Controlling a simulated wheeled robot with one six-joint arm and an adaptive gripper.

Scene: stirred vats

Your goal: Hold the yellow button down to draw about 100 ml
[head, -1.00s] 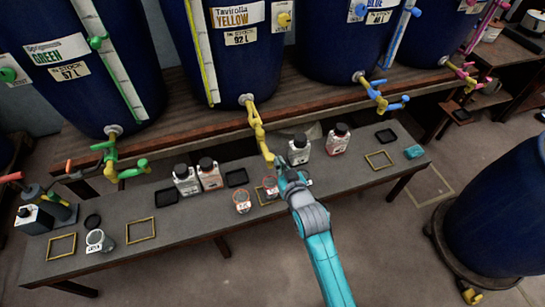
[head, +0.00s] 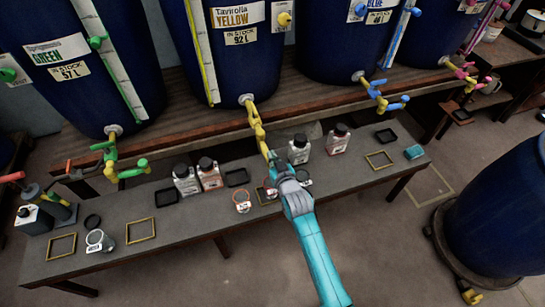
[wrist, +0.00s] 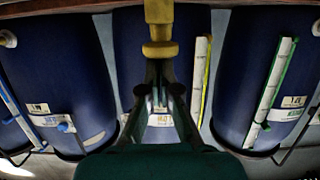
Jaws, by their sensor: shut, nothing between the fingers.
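My gripper (head: 273,161) is far below the button, beside the lower end of the yellow tap (head: 257,130). In the wrist view my gripper (wrist: 160,64) is shut and empty, its fingertips close to the yellow tap (wrist: 160,48); I cannot tell whether they touch. The button does not show there. A red-ringed beaker (head: 242,203) stands on the bench left of my wrist. Another vessel (head: 264,196) is partly hidden by my wrist.
Another dark blue barrel (head: 500,210) stands on the floor at right.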

